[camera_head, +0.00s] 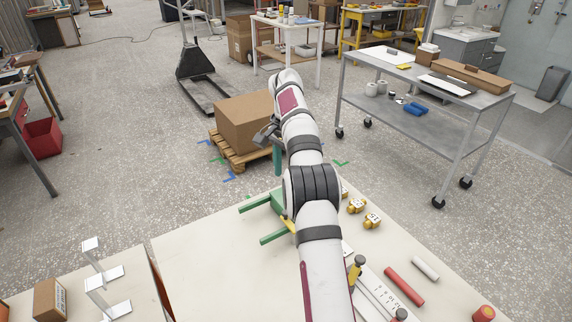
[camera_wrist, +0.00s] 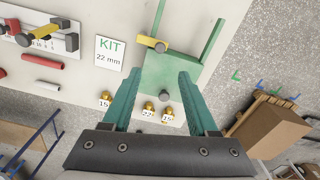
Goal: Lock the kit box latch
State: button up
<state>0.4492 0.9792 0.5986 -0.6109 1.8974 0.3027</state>
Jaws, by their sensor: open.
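A green box-like fixture (camera_wrist: 176,76) with two long green arms lies at the table's edge in the wrist view; I take it as the kit box. A yellow latch bar (camera_wrist: 146,41) with a dark round knob lies across the base of one arm. I cannot tell its lock state. In the head view my arm hides much of the fixture (camera_head: 248,205). My gripper (camera_wrist: 160,76) is open, its two teal fingers apart above the fixture and nothing visibly held. In the head view a teal finger (camera_head: 277,161) shows beyond the table edge.
A "KIT 22 mm" card (camera_wrist: 109,52) lies beside the fixture. Brass fittings (camera_wrist: 148,108) with number tags stand near the table edge. A slotted gauge (camera_wrist: 40,38) and red cylinders (camera_wrist: 41,60) lie farther left. The table's left middle (camera_head: 205,260) is clear.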

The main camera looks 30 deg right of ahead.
jog(key=shift+r, duration=1.7)
jog(key=s+a+r+n, duration=0.3)
jog(key=s+a+r, duration=0.1)
jog(key=s+a, duration=0.4)
jog(key=s+a+r+n, duration=0.35)
jog(key=s+a, duration=0.25)
jog(key=a, duration=0.4)
jog(key=s+a+f+n, duration=0.1)
jog(key=s+a+f, duration=0.2)
jog(key=s, duration=0.4)
jog(key=s+a+f+n+y, duration=0.1)
jog(key=s+a+f, duration=0.2)
jog(key=s, duration=0.5)
jog(key=s+a+f+n, duration=0.1)
jog(key=s+a+f, duration=0.2)
jog(key=s, duration=0.4)
jog(key=shift+s+a+f+y, duration=0.15)
jog(key=shift+f+y, duration=0.15)
jog(key=shift+y, duration=0.1)
jog(key=shift+n, duration=0.25)
